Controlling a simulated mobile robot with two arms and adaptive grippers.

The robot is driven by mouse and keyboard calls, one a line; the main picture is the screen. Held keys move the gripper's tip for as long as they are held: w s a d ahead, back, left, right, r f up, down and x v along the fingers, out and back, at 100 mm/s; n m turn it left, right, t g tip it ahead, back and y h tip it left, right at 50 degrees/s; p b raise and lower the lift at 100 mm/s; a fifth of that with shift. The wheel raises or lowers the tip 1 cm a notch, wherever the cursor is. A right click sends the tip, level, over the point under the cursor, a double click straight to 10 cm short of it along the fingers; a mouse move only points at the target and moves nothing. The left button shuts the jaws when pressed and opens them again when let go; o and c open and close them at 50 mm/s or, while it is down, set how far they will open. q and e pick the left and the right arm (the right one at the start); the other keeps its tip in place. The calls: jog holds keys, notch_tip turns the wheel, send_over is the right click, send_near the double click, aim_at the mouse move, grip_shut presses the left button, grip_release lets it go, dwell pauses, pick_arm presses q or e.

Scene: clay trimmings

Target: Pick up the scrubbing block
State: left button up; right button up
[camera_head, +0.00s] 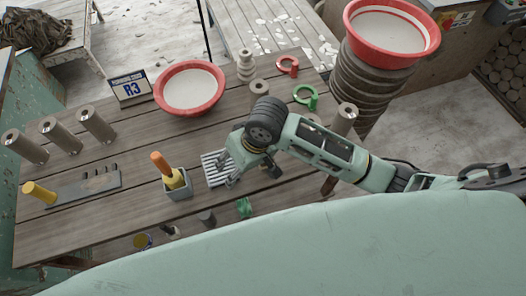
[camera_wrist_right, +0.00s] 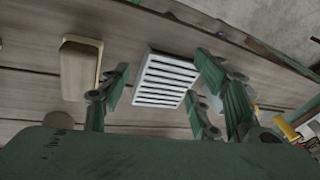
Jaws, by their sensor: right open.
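A white ribbed block (camera_wrist_right: 166,80) with dark gaps lies on the wooden table between the fingers of my right gripper (camera_wrist_right: 160,100) in the wrist view. In the head view this ribbed block (camera_head: 213,168) shows partly, left of my right gripper (camera_head: 245,176) and half covered by it. A tan block (camera_wrist_right: 80,68) with rounded corners lies beside the fingers, to the left in the wrist view. I cannot tell for certain which of the two is the scrubbing block. The right gripper is open, low over the table, holding nothing. My left gripper is not seen.
A grey box (camera_head: 178,190) with an orange-handled tool stands just left of the ribbed block. A red-rimmed basin (camera_head: 190,88), a sign (camera_head: 129,87), and red (camera_head: 288,66) and green (camera_head: 306,97) rings stand farther back. Metal cylinders (camera_head: 60,134) stand at left. Bare table lies between.

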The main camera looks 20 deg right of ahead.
jog(key=w+d+r+m+h, duration=0.1)
jog(key=d, duration=0.1)
jog(key=w+d+h, duration=0.1)
jog(key=w+d, duration=0.1)
jog(key=d, duration=0.1)
jog(key=w+d+r+m+g+h, duration=0.1)
jog(key=w+d, duration=0.1)
jog(key=d, duration=0.1)
jog(key=shift+w+r+m, duration=0.1)
jog(key=shift+r+m, duration=0.2)
jog(key=shift+d+f, duration=0.15)
jog(key=shift+f, duration=0.05)
jog(key=f, duration=0.3)
jog(key=f+p, duration=0.1)
jog(key=f, duration=0.3)
jog(key=shift+w+d+f+p, duration=0.1)
jog(key=shift+w+f+p, duration=0.1)
jog(key=shift+p, duration=0.1)
jog(key=c, duration=1.3)
